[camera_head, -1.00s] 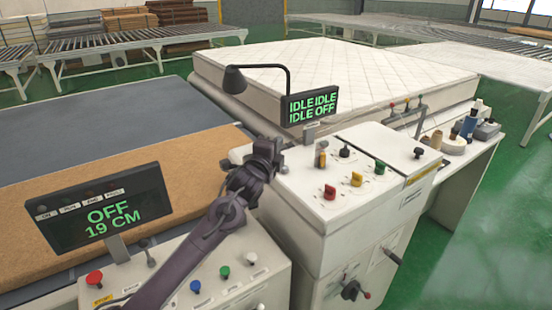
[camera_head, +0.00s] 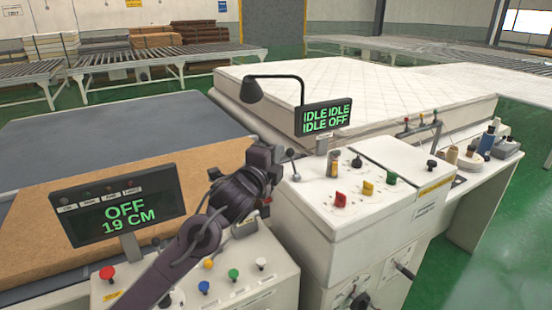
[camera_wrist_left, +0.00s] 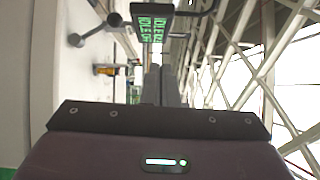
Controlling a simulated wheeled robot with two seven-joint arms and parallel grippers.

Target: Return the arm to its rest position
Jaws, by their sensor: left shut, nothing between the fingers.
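My left arm comes in from the lower left in the head view, and its gripper (camera_head: 268,160) is above the gap between the two control consoles. In the left wrist view the two grey fingers (camera_wrist_left: 161,86) lie together, shut and empty. The fingers touch no knob that I can see. My right gripper is not in view.
The left console's display (camera_head: 120,207) reads OFF 19 CM. The right console's display (camera_head: 326,118) reads IDLE IDLE, IDLE OFF. Knobs stand on both consoles, with a black lamp (camera_head: 252,90) behind. A white mattress (camera_head: 350,85) lies behind; a brown board (camera_head: 60,215) lies left.

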